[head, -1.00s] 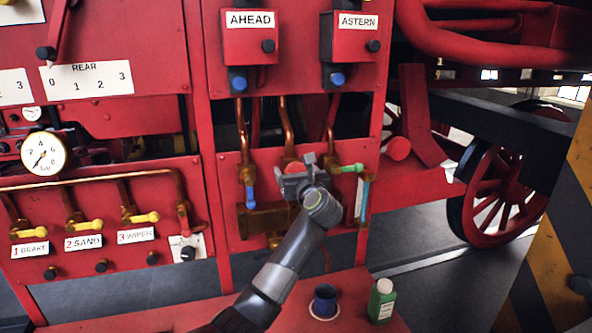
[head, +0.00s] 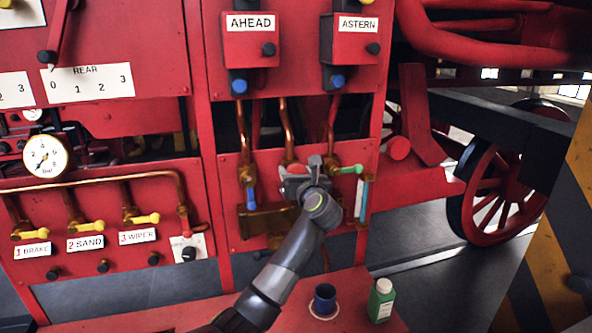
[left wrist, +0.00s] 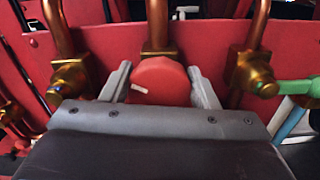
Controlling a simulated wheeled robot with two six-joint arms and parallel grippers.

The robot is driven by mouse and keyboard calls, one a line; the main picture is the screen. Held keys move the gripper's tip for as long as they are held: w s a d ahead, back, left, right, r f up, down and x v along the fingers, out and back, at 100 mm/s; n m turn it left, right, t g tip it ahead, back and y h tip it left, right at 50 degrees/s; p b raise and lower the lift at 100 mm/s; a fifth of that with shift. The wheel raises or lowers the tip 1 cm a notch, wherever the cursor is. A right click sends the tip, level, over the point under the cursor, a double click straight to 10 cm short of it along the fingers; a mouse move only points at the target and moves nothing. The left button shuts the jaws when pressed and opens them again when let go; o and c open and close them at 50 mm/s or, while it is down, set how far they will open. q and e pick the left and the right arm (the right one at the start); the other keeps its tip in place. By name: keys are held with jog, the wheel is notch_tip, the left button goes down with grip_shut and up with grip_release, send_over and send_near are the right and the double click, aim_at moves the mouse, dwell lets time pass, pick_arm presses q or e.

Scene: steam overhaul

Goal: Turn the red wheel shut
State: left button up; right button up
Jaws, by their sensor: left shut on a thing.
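The red wheel (left wrist: 160,82) is a round red knob with a short white mark, on a copper pipe, and shows between the fingers in the left wrist view. My left gripper (left wrist: 161,88) is shut on it, with one grey finger at each side. In the head view my left gripper (head: 304,172) is at the middle pipe of the lower right panel, and it hides most of the red wheel (head: 297,168). The white mark points toward the lower left of the knob. My right gripper is not in view.
A blue-handled valve (head: 251,197) is left of the gripper, and a green-handled valve (head: 346,169) and a glass gauge (head: 362,200) are close on its right. A blue cup (head: 325,298) and a green bottle (head: 382,301) stand on the red ledge below.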

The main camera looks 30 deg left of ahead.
pick_arm(q)
jog(key=m+p, duration=0.2)
jog(key=shift+r+m, duration=0.2)
jog(key=shift+m, duration=0.2)
jog(key=shift+w+d+f+m+p, duration=0.15)
jog(key=shift+m+p, duration=0.25)
jog(key=shift+m, duration=0.4)
jog(key=m, duration=0.3)
jog(key=shift+f+m, duration=0.15)
jog(key=shift+m, duration=0.25)
jog(key=shift+f+m, duration=0.1)
jog(key=shift+m, duration=2.1)
jog(key=o, duration=1)
